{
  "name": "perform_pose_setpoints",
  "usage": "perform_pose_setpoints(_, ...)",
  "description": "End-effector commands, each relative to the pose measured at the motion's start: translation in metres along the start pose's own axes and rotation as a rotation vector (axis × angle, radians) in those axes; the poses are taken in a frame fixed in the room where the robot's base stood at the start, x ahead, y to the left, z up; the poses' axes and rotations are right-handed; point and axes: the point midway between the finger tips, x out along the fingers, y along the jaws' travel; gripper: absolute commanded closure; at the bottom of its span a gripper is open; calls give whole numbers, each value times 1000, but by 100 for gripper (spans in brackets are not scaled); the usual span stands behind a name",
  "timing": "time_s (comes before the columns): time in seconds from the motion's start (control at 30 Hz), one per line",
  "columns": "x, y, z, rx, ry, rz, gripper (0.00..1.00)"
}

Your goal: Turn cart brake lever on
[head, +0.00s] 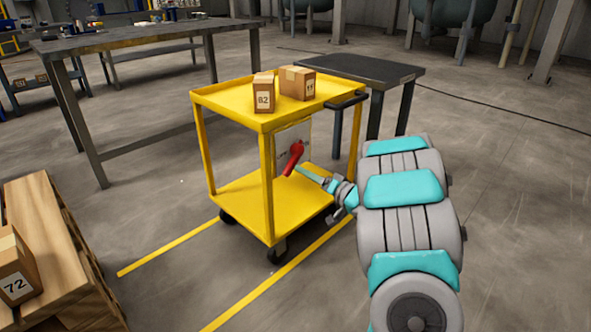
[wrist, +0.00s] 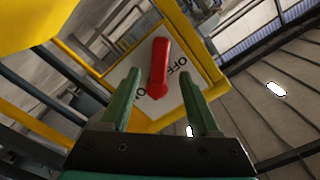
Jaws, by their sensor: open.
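The red brake lever (head: 293,158) is mounted on a pale plate (head: 304,132) on the side of the yellow cart (head: 245,190). In the wrist view, the lever (wrist: 160,62) stands in front of the plate (wrist: 203,72). My gripper (wrist: 161,72) is open, with a green finger on each side of the lever in the picture. I see no clear contact. In the head view, my gripper (head: 307,172) is close to the lever from the right.
Two boxes (head: 264,92) (head: 298,82) stand on the cart's top shelf. A dark table (head: 365,70) stands close behind the cart, and a long workbench (head: 130,38) is at back left. A pallet (head: 45,235) with a box is at lower left. Yellow floor lines flank the cart.

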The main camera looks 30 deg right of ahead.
Motion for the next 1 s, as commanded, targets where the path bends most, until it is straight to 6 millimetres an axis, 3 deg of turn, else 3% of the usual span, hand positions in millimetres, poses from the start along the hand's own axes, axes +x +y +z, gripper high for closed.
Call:
perform_pose_setpoints(0.3,44,1,1,-2,-2,-1,38)
perform_pose_setpoints(0.7,52,1,0,-2,-1,4,38)
perform_pose_setpoints(1.0,52,1,0,-2,-1,4,71)
